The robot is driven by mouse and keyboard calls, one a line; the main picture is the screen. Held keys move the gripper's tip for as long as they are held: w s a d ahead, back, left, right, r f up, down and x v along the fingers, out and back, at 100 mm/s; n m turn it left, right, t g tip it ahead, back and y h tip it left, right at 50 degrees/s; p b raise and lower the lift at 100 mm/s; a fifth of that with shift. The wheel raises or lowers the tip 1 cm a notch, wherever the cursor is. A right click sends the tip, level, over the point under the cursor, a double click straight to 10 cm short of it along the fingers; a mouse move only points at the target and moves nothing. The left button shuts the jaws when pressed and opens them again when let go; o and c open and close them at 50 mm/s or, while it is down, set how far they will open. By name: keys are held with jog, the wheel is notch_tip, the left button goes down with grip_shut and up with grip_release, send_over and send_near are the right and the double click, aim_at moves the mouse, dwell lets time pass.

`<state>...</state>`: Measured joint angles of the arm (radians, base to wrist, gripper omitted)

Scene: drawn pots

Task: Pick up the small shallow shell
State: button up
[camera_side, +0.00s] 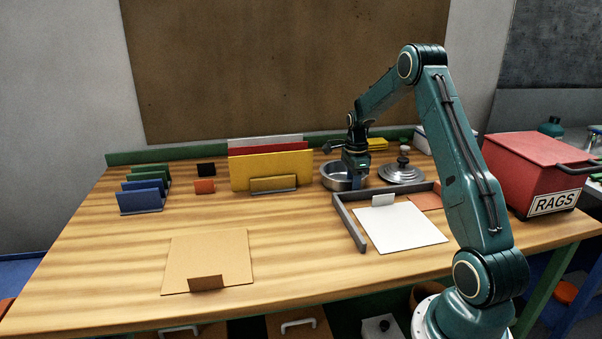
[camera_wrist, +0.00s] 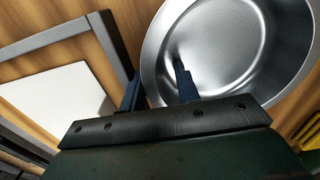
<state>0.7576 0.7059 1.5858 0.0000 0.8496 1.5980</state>
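The small shallow shell is a round, silvery metal bowl (camera_side: 335,180) standing at the back of the wooden table. In the wrist view the bowl (camera_wrist: 215,45) fills the upper right, open side up, and looks empty. My gripper (camera_side: 356,176) is at the bowl's right side in the side view. In the wrist view the two dark blue fingers of my gripper (camera_wrist: 158,72) are apart. One finger is over the inside of the bowl and the other is outside it, with the rim between them. I cannot tell whether either finger touches the wall.
A metal lid (camera_side: 402,174) with a knob stands close right of the bowl. A grey corner frame (camera_side: 350,222) with a white sheet (camera_side: 400,228) lies in front. Upright yellow and red panels (camera_side: 270,168) stand to the left. A red box (camera_side: 540,168) is at the right.

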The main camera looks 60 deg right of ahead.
grip_shut()
dwell(0.4)
jog(key=shift+r, duration=0.1)
notch_tip(320, 180, up, 20)
dwell(0.8)
